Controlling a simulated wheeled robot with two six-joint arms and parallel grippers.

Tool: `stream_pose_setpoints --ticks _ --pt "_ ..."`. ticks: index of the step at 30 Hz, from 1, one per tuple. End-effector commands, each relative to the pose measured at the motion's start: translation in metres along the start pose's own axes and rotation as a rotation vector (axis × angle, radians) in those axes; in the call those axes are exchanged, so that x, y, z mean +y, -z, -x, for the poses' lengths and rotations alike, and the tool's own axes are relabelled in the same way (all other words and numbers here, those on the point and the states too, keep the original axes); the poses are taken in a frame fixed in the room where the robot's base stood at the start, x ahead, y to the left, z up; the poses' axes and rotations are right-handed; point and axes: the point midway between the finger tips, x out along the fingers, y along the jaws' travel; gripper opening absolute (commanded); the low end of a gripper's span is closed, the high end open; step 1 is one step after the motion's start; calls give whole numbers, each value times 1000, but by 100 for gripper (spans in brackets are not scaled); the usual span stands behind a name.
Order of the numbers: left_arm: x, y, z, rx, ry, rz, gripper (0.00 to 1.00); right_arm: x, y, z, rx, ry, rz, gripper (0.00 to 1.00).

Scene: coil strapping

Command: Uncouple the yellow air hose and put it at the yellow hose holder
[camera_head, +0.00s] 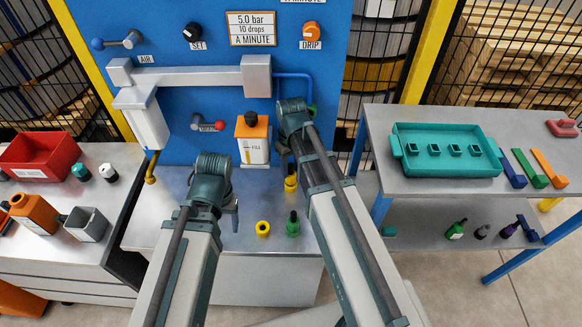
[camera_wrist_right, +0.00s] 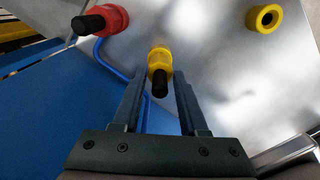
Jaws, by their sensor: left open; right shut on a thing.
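The yellow air hose coupling (camera_wrist_right: 158,62) with a black end is between the fingers of my right gripper (camera_wrist_right: 160,85) in the right wrist view. The right gripper is shut on it. In the head view the coupling (camera_head: 291,182) shows just below my right wrist, above the metal shelf; the right fingers are mostly hidden there. A yellow ring (camera_head: 263,228), likely the yellow hose holder, sits on the shelf in front; it also shows in the right wrist view (camera_wrist_right: 264,18). My left gripper (camera_head: 235,210) is open and empty over the shelf, left of the ring.
A green coupling with a black top (camera_head: 293,226) stands right of the yellow ring. A red coupling (camera_wrist_right: 104,20) shows in the wrist view. A blue hose (camera_wrist_right: 105,62) runs nearby. Side tables flank the shelf.

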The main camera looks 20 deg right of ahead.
Motion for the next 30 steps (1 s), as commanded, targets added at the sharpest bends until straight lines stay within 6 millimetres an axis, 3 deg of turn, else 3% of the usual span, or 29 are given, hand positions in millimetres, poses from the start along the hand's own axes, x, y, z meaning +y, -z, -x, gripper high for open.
stream_pose_setpoints --ticks 15,30 --pt "0 0 2 0 0 0 68 0 0 2 0 0 0 0" --pt "-3 -2 32 0 0 0 68 0 0 32 0 0 0 0"
